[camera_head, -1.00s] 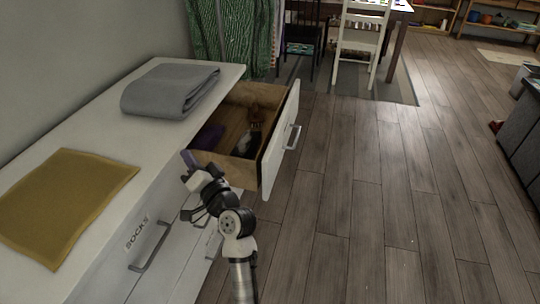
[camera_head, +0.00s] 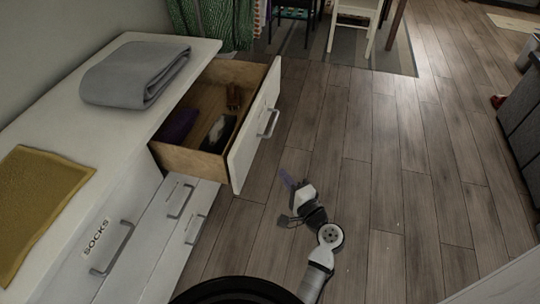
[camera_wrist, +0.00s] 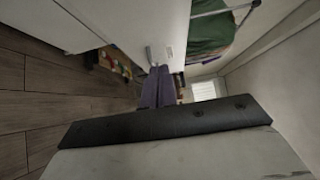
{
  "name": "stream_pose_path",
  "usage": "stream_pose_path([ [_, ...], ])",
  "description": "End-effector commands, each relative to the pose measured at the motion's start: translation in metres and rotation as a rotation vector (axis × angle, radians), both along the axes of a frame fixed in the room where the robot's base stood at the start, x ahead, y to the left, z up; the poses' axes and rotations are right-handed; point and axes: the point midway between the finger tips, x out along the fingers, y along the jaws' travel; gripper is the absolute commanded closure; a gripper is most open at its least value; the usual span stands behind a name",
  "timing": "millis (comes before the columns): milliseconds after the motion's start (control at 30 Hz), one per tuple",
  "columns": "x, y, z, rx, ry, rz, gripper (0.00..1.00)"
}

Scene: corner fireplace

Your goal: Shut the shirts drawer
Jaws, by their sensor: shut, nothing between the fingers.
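The open drawer is the upper one at the far end of the white dresser, pulled well out. Its white front (camera_head: 252,140) has a metal handle (camera_head: 268,123). No readable label shows on it, so I cannot confirm that it is the shirts drawer. Inside lie a dark purple item (camera_head: 178,126) and some dark and brown items. My gripper (camera_head: 286,179) is shut and empty, out over the floor to the right of the drawer front and apart from it in the head view. The wrist view shows its purple fingers (camera_wrist: 158,88) below a white panel with a handle.
The dresser top (camera_head: 105,135) bears a folded grey cloth (camera_head: 135,73) and a mustard cloth (camera_head: 42,205). A closed drawer labelled SOCKS (camera_head: 96,236) is nearer me. Wood floor lies clear to the right. Chairs (camera_head: 355,25) and a rug (camera_head: 330,50) are at the back.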

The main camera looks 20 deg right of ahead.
Motion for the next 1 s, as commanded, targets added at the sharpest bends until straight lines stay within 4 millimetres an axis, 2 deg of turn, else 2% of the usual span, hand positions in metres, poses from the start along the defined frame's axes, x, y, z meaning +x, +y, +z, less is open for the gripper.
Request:
stream_pose_path([
  [167, 0.026, 0.006, 0.003, -0.002, -0.001, 0.003, 1.00],
  [500, 0.097, 0.020, 0.004, -0.002, 0.000, 0.003, 1.00],
  [733, 0.113, 0.046, 0.002, -0.002, 0.001, 0.002, 1.00],
  [1000, 0.117, 0.052, 0.001, -0.003, -0.001, 0.001, 1.00],
])
